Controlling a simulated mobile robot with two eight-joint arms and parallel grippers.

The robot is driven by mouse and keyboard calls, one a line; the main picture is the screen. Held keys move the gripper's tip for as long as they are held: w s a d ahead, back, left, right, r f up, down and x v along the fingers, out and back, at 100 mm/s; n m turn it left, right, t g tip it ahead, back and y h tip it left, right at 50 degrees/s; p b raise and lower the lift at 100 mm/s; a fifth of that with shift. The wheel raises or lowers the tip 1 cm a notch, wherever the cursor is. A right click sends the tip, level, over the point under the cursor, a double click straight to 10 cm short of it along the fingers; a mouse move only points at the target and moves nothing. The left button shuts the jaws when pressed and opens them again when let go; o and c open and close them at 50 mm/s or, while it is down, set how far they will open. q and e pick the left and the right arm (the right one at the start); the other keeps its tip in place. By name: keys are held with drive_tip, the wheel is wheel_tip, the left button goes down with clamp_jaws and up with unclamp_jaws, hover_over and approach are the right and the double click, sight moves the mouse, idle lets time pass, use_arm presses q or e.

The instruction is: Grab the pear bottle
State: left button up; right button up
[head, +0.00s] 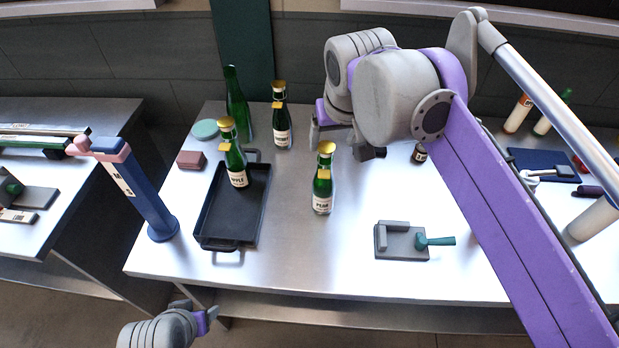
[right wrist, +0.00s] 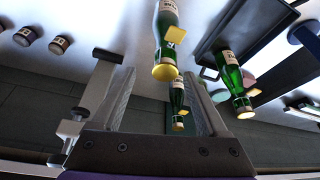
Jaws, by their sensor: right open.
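The pear bottle (head: 322,193) is green with a yellow cap, a hanging yellow tag and a white PEAR label. It stands upright on the steel table, right of the black tray. My right gripper (head: 345,147) is open and empty, behind and slightly right of the bottle's top in the head view. In the right wrist view, the likely pear bottle (right wrist: 167,38) appears upside down ahead of the open jaws (right wrist: 158,88), apart from them. My left gripper (head: 206,316) is at the bottom left, off the table's front edge; its jaws are unclear.
The apple bottle (head: 236,165) stands in the black tray (head: 215,228). Another capped bottle (head: 281,125) and a tall uncapped bottle (head: 237,105) stand behind. A blue post (head: 140,195) is left; a grey fixture with a green handle (head: 402,243) is front right.

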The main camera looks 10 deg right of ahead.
sight(331, 150)
drive_tip(key=x, duration=0.4)
drive_tip(key=shift+s+f, duration=0.1)
drive_tip(key=shift+f, duration=0.2)
drive_tip(key=x, duration=0.3)
drive_tip(key=b+x, duration=0.1)
drive_tip(key=x, duration=0.1)
drive_tip(key=shift+a+f, duration=0.35)
drive_tip(key=shift+c, duration=0.2)
clamp_jaws()
idle(0.6)
